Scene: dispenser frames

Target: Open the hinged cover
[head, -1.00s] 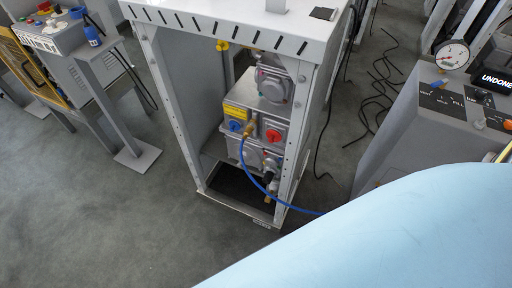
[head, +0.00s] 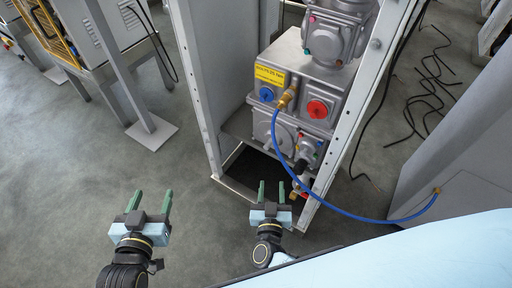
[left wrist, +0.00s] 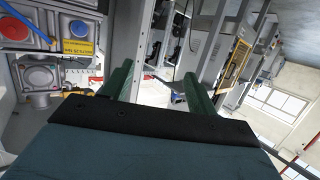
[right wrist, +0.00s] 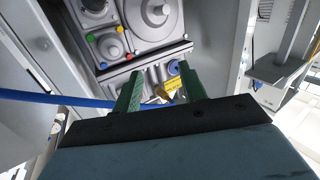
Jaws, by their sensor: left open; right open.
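No hinged cover can be picked out for certain. An open-fronted dispenser frame (head: 199,90) holds a grey pump unit (head: 312,75) with a red round part (head: 317,109), a blue round part (head: 266,94) and a yellow label (head: 270,76). My left gripper (head: 151,203) is open and empty, left of and in front of the frame. My right gripper (head: 271,194) is open and empty near the frame's front bottom edge. The pump unit also shows in the left wrist view (left wrist: 45,75), off to the left, and beyond the right fingers in the right wrist view (right wrist: 150,62).
A blue hose (head: 345,211) runs from the pump unit to a grey cabinet (head: 455,150) at right. Black cables (head: 432,90) lie on the floor behind. A grey post on a foot plate (head: 152,137) stands at left. Floor at lower left is clear. Light blue surface fills the lower right.

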